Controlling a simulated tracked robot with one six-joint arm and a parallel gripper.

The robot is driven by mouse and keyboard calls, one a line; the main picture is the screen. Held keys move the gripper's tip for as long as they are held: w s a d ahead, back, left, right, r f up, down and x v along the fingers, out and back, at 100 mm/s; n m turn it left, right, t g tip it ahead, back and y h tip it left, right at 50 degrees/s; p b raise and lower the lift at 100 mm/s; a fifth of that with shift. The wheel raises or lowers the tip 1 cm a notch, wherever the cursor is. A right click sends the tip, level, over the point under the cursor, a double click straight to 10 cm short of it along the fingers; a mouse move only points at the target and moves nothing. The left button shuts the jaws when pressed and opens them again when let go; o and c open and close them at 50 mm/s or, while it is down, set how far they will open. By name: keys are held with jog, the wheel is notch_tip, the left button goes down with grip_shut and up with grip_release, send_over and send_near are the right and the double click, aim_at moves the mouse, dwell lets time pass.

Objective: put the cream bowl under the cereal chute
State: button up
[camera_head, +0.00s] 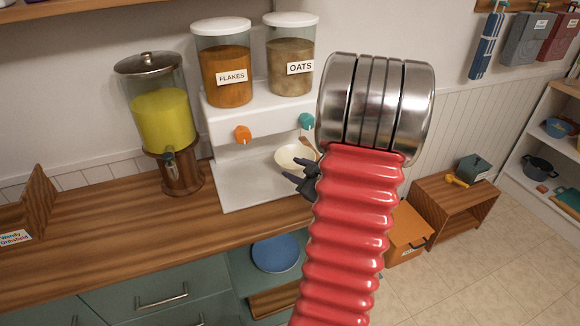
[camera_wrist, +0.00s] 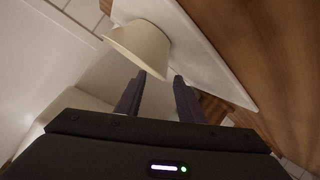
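The cream bowl (camera_head: 292,158) is on the right part of the white base of the cereal dispenser (camera_head: 235,184), below and slightly left of the teal knob (camera_head: 307,121). It also shows in the wrist view (camera_wrist: 142,45), on the white surface. My gripper (camera_head: 296,170) is at the bowl's near right side. In the wrist view its two dark fingers (camera_wrist: 160,76) stand apart, with the bowl's rim close to their tips; I cannot tell whether they touch it. The orange knob (camera_head: 243,134) is on the left, below the flakes jar (camera_head: 224,88); the oats jar (camera_head: 291,80) is on the right.
A yellow drink dispenser (camera_head: 163,117) stands left of the cereal dispenser. The wooden counter (camera_head: 125,228) is clear in front of them. A blue plate (camera_head: 276,253) lies on a shelf below. My red arm hides the counter's right end.

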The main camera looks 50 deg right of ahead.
jog(key=v, duration=0.5)
jog(key=shift+s, duration=0.1)
dwell(0.7)
